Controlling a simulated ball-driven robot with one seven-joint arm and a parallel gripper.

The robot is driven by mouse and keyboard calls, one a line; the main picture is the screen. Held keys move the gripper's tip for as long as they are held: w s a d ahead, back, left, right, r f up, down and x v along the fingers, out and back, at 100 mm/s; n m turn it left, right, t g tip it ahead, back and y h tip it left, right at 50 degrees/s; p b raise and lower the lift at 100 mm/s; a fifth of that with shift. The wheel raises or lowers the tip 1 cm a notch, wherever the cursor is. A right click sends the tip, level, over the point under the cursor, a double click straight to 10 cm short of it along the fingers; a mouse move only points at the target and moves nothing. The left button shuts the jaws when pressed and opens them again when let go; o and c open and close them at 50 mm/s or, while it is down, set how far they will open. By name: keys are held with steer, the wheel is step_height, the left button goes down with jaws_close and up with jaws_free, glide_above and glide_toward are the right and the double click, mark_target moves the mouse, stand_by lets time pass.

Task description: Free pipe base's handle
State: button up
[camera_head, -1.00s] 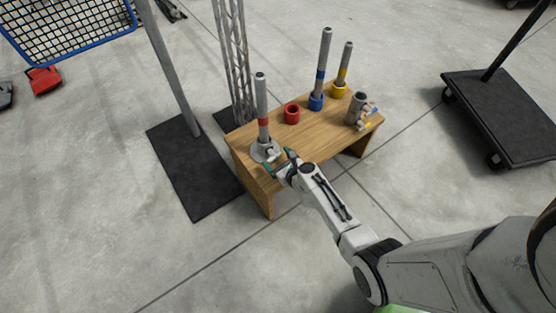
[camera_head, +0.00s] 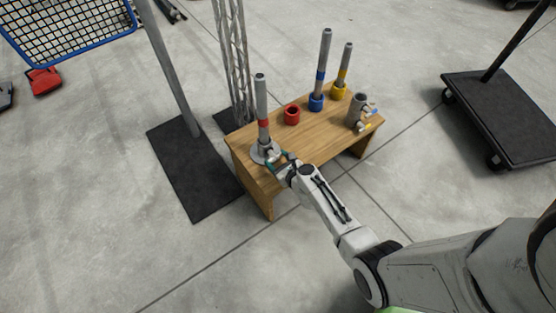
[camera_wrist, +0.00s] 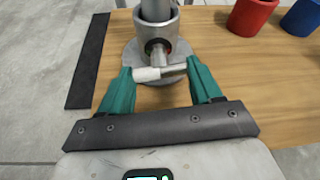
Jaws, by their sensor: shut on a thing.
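The pipe base (camera_head: 257,153) is a round grey metal flange at the near left end of the wooden table. In the wrist view it shows as a disc (camera_wrist: 132,54) with an upright metal socket (camera_wrist: 145,32). A grey pipe with a red band (camera_head: 261,97) stands upright in it. The handle (camera_wrist: 150,75) is a short pale bar at the socket's near side, lying crosswise. My gripper (camera_wrist: 161,71) has its two green fingers at the handle's two ends and is shut on it. The handle's joint with the socket is partly in shadow.
On the wooden table (camera_head: 308,142) stand a red cup (camera_head: 292,114), a blue cup (camera_head: 316,103) and a yellow cup (camera_head: 339,91), the last two holding pipes. A grey cylinder with small handles (camera_head: 358,108) stands at the right end. A lattice post (camera_head: 233,60) rises behind.

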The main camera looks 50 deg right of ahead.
steer(key=n, duration=0.1)
steer(key=n+h+b, duration=0.2)
steer(key=shift+w+a+f, duration=0.1)
steer(key=shift+a+f, duration=0.15)
steer(key=shift+a, duration=0.05)
steer(key=shift+a+n+h+b, duration=0.1)
steer(key=shift+n+h+b, duration=1.05)
steer(key=shift+n, duration=0.55)
steer(key=o, duration=1.1)
steer(key=shift+c, duration=0.2)
